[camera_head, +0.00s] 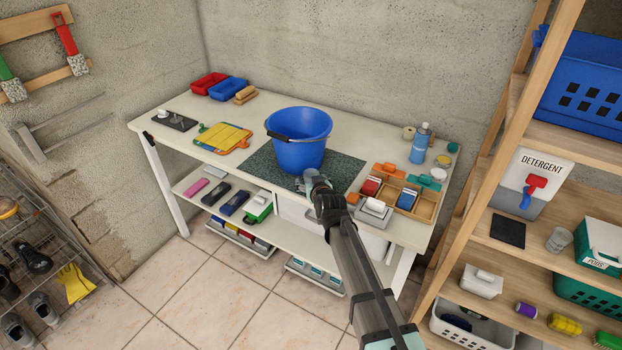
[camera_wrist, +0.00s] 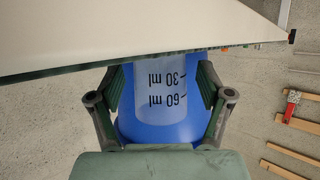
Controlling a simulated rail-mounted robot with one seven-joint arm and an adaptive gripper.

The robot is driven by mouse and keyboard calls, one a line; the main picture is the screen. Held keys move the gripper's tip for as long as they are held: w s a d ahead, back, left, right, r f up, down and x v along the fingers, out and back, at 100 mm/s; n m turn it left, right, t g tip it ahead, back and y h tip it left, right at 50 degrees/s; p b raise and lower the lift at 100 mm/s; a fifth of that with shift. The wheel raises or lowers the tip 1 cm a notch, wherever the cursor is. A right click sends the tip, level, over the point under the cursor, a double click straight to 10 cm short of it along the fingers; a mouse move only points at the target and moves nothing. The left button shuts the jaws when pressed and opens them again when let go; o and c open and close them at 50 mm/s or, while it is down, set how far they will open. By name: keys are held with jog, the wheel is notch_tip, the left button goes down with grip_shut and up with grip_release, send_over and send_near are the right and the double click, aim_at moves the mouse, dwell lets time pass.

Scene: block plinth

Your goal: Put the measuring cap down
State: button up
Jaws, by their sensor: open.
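The measuring cap (camera_wrist: 158,95) is a clear cup with 30 ml and 60 ml marks, upside down in the wrist view. It sits between my gripper's fingers (camera_wrist: 160,98), with blue showing in a gap on each side. My gripper is open. Its far end meets the dark mat's edge in the wrist view, and it looks to stand on the mat. In the head view my gripper (camera_head: 309,184) is low over the speckled mat (camera_head: 262,172), in front of the blue bucket (camera_head: 298,150). The cap is mostly hidden by my gripper there.
The bucket stands close behind my gripper. To the right are a wooden tray (camera_head: 424,208) with cards, an orange-handled tool (camera_head: 386,170) and a blue bottle (camera_head: 420,145). A yellow board (camera_head: 224,138) lies left of the mat. The bench top (camera_head: 185,150) is partly clear at left.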

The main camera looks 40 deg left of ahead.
jog(key=shift+w+a+f, duration=0.1)
jog(key=shift+a, duration=0.1)
jog(key=c, duration=0.9)
jog(key=shift+c, duration=0.5)
